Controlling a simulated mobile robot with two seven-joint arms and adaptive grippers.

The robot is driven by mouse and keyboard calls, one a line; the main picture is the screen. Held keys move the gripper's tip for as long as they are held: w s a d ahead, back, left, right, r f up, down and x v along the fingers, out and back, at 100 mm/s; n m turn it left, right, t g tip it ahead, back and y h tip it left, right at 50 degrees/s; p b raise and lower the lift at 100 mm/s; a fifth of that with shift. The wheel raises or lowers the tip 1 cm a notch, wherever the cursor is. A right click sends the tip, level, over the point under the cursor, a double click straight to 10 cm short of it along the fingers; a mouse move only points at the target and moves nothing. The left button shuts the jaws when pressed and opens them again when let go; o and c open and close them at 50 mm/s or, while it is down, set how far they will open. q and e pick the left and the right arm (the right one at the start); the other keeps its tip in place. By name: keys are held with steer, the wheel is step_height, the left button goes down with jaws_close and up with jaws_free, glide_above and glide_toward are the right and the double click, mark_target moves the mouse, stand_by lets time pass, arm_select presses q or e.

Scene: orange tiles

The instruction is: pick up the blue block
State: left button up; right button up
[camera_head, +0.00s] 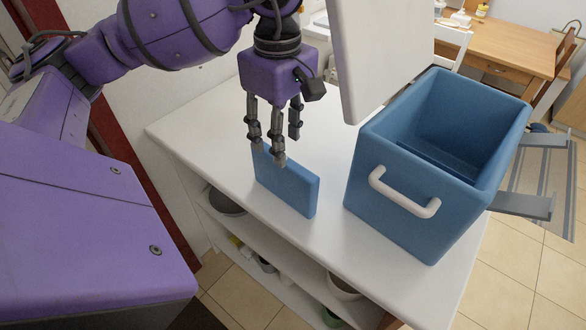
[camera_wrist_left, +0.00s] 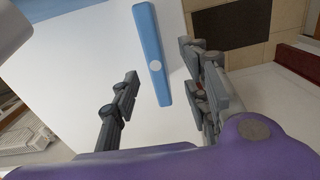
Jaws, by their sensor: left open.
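The blue block (camera_head: 288,187) is a flat slab standing on edge on the white tabletop (camera_head: 205,130), left of a blue bin. My left gripper (camera_head: 275,148) is open and points down just above the block's top edge at its far left end. In the left wrist view the block (camera_wrist_left: 150,40) shows as a narrow blue strip with a pale round spot. It lies between the open fingers of my left gripper (camera_wrist_left: 160,78) in that picture. Whether a fingertip touches the block is not clear. My right gripper is not in view.
The open blue bin (camera_head: 390,220) with a white handle (camera_head: 404,192) stands close right of the block. A white panel (camera_head: 378,50) hangs near the gripper's right side. Below the tabletop is a shelf with bowls (camera_head: 226,202). A wooden desk (camera_head: 500,50) stands behind.

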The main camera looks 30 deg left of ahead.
mark_target(284, 179)
arm_select(q)
steer(key=shift+w+f, duration=0.7)
steer(key=shift+f, duration=0.35)
steer(key=shift+s+a+f, duration=0.15)
steer(key=shift+s+f, duration=0.45)
steer(key=shift+f, duration=0.1)
steer(key=f, duration=0.2)
steer(key=f+p, duration=0.1)
steer(key=shift+w+a+f, duration=0.1)
steer(key=shift+w+f, duration=0.25)
steer(key=shift+w, duration=0.05)
steer(key=shift+f, duration=0.2)
steer(key=shift+s, duration=0.1)
jaws_close()
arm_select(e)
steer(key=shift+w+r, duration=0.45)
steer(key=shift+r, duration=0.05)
